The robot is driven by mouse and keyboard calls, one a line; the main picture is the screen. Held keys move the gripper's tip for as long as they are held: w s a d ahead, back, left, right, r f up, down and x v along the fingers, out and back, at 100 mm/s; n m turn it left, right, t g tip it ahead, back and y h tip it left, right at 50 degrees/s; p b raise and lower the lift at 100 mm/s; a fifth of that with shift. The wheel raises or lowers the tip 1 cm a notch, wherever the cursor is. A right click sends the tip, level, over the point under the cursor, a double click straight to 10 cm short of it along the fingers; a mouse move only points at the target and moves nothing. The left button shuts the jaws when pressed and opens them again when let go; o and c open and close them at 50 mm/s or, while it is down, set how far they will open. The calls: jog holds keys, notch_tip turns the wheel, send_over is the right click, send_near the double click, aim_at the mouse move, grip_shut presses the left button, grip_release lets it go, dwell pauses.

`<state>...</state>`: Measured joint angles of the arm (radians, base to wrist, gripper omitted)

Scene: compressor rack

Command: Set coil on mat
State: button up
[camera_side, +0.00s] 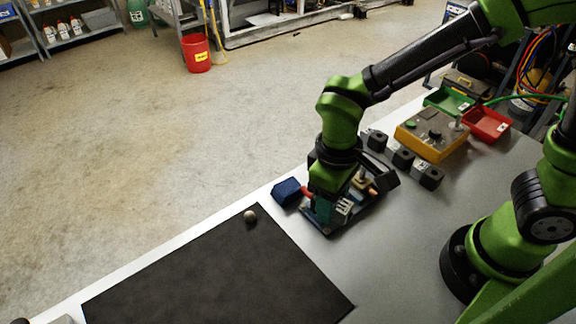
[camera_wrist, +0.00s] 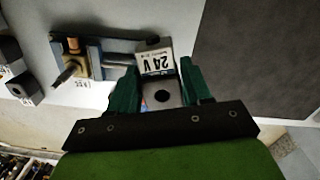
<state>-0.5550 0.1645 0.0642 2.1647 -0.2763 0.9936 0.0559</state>
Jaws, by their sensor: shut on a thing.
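The coil (camera_wrist: 157,62) is a grey and black block with a white "24 V" label and a round hole. My gripper (camera_wrist: 162,84) is shut on it, one teal finger on each side. In the side view my gripper (camera_side: 326,206) is low over the valve assembly (camera_side: 365,207), at its near left end. The coil's label shows there beside the fingers. I cannot tell whether the coil still touches the assembly. The black mat (camera_side: 215,275) lies flat on the table to the left, apart from the gripper. It also shows at right in the wrist view (camera_wrist: 262,50).
A small round knob or ball (camera_side: 250,216) sits at the mat's far corner. A blue block (camera_side: 287,191) is left of the gripper. Several dark-topped grey blocks (camera_side: 403,157), a yellow control box (camera_side: 432,133), and red (camera_side: 487,124) and green (camera_side: 449,100) bins stand behind. Most of the mat is clear.

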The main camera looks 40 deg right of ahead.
jog(key=shift+n, duration=0.7)
jog(key=a+f, duration=0.1)
jog(key=a, duration=0.1)
jog(key=s+a+f, duration=0.1)
jog(key=a, duration=0.1)
jog(key=s+a+f, duration=0.1)
jog(key=a, duration=0.1)
jog(key=shift+a+f, duration=0.15)
jog(key=shift+a, duration=0.2)
send_over(225, 253)
jog(key=shift+f, duration=0.6)
jog(key=shift+w+a+f, duration=0.1)
jog(key=shift+f, duration=1.65)
jog(key=shift+f, duration=0.2)
jog(key=o, duration=1.2)
jog(key=shift+r, duration=0.1)
